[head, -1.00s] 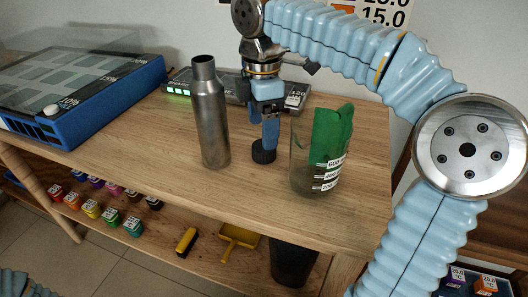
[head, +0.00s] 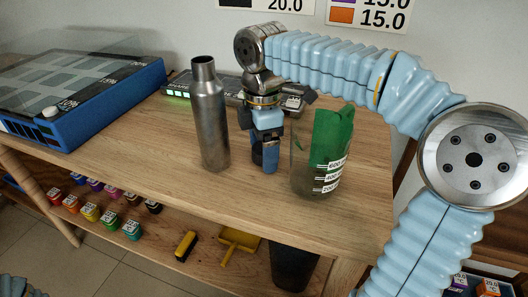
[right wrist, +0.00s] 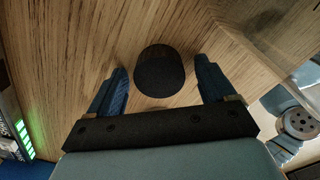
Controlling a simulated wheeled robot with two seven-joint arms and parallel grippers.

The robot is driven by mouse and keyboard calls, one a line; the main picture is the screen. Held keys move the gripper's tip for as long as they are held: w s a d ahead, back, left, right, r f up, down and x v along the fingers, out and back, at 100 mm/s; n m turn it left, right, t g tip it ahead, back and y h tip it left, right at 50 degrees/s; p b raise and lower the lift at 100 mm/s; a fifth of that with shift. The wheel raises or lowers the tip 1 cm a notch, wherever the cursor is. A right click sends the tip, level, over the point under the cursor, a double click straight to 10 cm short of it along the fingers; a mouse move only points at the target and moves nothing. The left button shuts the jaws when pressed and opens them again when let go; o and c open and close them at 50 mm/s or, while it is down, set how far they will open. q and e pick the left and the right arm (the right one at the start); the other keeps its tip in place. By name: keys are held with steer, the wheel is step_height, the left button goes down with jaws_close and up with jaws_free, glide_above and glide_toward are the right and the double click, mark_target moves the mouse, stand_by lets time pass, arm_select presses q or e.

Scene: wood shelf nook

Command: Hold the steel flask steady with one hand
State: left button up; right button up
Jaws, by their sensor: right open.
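The steel flask (head: 211,115) stands upright and uncapped on the wooden table, left of my right gripper. Nothing touches it. My right gripper (head: 266,160) points down at the tabletop between the flask and the glass beaker. Its jaws are open. A black round cap (right wrist: 160,71) stands on the table between the two blue fingers in the right wrist view, with a gap on each side. In the head view the cap is mostly hidden behind the fingers. My left gripper is not in view.
A glass beaker (head: 304,178) with a green piece in it stands close to the right of my right gripper. A grey device (head: 180,87) with green lights lies behind. A blue box (head: 105,105) is at the left. Bare table (head: 150,150) lies left of the flask.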

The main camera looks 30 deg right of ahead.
steer(key=c, duration=1.1)
steer(key=shift+r, duration=0.15)
steer(key=shift+r, duration=0.25)
step_height(320, 180, up, 3)
steer(key=shift+f, duration=0.2)
steer(key=s+a+r, duration=0.2)
steer(key=s+r, duration=0.1)
steer(key=s+a+r, duration=0.3)
steer(key=s, duration=0.1)
steer(key=s+a+r, duration=0.3)
steer(key=s, duration=0.1)
steer(key=shift+s+a+r+p, duration=0.1)
steer(key=shift+s+r+p, duration=0.15)
steer(key=shift+r+p, duration=0.1)
